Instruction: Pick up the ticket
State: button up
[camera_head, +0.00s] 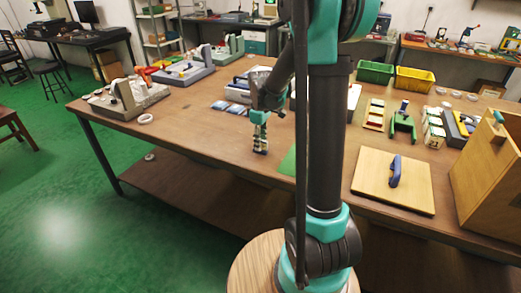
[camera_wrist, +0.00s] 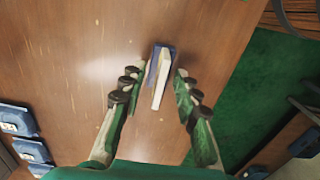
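A small thin blue-and-white piece (camera_wrist: 161,78), which I take to be the ticket, is in the wrist view over the brown tabletop. My gripper (camera_wrist: 160,72) has its two fingers apart, one on each side of this piece. The gaps are narrow, and I cannot tell whether either finger touches it. In the head view my gripper (camera_head: 260,148) points down at the table near its front edge. The piece cannot be made out clearly there between the fingers.
Several blue cards (camera_head: 226,105) lie on the table (camera_head: 190,125) left of my gripper. A white ring (camera_head: 146,118) lies near the left front edge. A wooden board with a blue handle (camera_head: 394,186) and green and yellow bins (camera_head: 414,80) are to the right.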

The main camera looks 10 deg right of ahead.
jog(key=shift+f, duration=0.1)
jog(key=shift+c, duration=0.2)
grip_shut()
